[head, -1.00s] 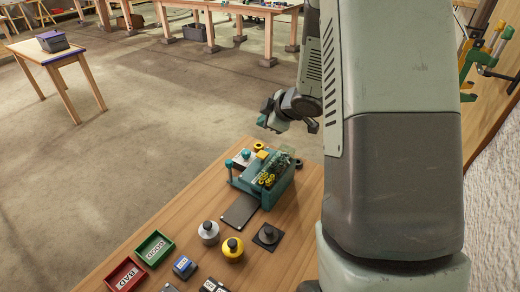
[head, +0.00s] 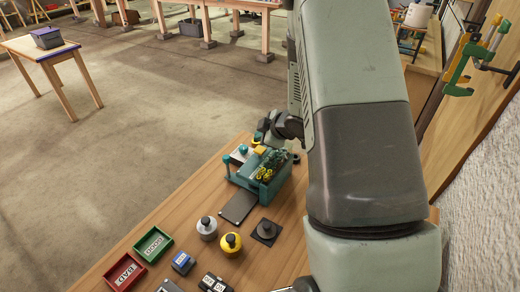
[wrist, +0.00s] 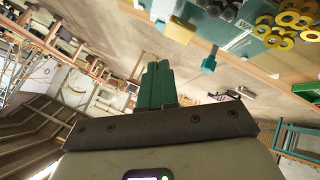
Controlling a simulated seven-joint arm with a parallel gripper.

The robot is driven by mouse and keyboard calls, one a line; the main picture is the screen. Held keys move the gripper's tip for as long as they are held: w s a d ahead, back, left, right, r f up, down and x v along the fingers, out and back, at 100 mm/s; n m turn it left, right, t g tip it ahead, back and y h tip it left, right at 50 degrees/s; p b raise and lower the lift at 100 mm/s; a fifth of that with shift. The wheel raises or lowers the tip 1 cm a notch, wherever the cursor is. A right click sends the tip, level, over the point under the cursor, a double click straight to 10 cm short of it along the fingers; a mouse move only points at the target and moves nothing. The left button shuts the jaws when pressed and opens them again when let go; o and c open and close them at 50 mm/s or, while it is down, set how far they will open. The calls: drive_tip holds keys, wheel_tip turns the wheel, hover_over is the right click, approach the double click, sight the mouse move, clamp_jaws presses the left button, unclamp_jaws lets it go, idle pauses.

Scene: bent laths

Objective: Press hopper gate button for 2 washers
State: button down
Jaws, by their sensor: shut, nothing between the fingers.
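The teal hopper (head: 268,190) stands at the far end of the wooden bench, with yellow and dark washers (head: 264,172) in it. A pale box with a teal knob (head: 242,149) sits behind its left side, and a yellow block (head: 260,150) is on the hopper's far side. I cannot tell for sure which of these is the gate button. My gripper (head: 260,136) is just beyond the hopper, partly hidden by my arm. In the wrist view its green fingers (wrist: 156,84) are together and empty, apart from the washers (wrist: 290,22) and a teal knob (wrist: 208,64).
A dark plate (head: 239,206) lies in front of the hopper. A grey knobbed weight (head: 207,229), a yellow one (head: 230,244) and a dark square base (head: 265,232) stand nearby. A green GOOD tray (head: 153,244) and red BAD tray (head: 124,272) are at front left.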

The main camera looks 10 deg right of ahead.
sight(257, 148)
drive_tip(key=shift+f, duration=0.9)
drive_tip(key=shift+f, duration=0.1)
idle(1.3)
drive_tip(key=shift+f, duration=0.35)
drive_tip(key=shift+f, duration=0.75)
idle(0.9)
drive_tip(key=shift+r, duration=1.2)
drive_tip(key=shift+r, duration=0.1)
drive_tip(key=shift+r, duration=2.4)
